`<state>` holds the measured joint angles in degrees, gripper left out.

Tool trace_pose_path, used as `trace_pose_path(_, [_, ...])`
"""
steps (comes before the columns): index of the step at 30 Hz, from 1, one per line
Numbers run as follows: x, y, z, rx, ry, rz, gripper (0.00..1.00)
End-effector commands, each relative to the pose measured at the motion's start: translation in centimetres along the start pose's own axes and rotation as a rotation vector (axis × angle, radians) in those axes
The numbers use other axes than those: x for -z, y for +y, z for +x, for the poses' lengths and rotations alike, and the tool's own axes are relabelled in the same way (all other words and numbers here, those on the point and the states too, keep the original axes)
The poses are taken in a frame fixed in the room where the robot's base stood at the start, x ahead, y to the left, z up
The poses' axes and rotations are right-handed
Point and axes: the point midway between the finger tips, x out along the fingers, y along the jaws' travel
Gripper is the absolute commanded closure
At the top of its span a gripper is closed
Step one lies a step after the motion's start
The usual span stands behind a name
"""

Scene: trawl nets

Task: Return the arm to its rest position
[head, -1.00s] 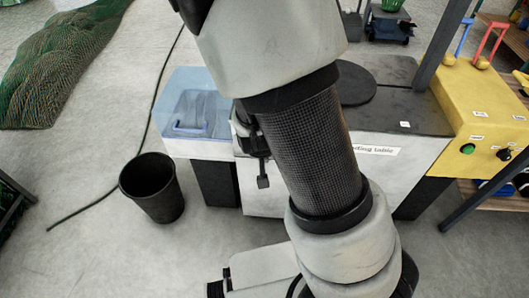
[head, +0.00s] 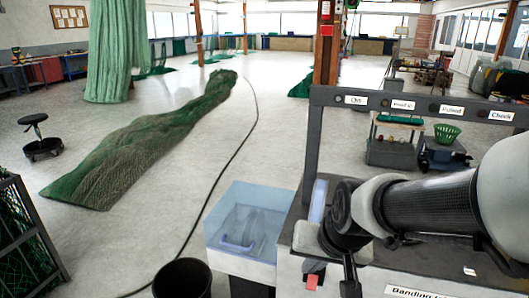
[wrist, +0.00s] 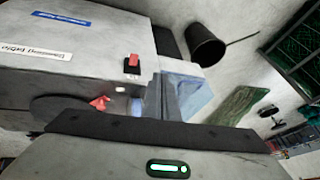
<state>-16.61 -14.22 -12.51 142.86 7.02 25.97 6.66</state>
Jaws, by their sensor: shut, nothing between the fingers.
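My arm (head: 430,205) reaches in from the right of the head view, over the banding table (head: 375,280). Its dark end hangs near the table's left end; the fingertips cannot be made out clearly there. In the wrist view my gripper (wrist: 165,88) shows as grey fingers together beyond a black bar, shut and empty. Behind the fingers is a clear blue tub (wrist: 190,92). The table (wrist: 80,60) fills the left of that view, with a red switch (wrist: 133,60) on its face.
The blue tub (head: 245,225) stands left of the table, with a black bin (head: 182,280) in front. A post frame with labels (head: 425,105) rises over the table. A green net (head: 145,145) and a stool (head: 38,135) are at left.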

Motion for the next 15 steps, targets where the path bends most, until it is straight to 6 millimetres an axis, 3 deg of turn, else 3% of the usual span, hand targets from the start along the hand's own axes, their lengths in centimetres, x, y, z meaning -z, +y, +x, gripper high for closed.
trace_pose_path(1, [0.1, 0.3, -2.3, 0.004, 0.021, -0.02, 1.0])
trace_pose_path(6, [-1.2, 1.3, -7.5, -0.026, 0.043, -0.095, 1.0])
trace_pose_path(15, [-4.1, 3.4, -13.8, -0.132, 0.077, -0.18, 1.0])
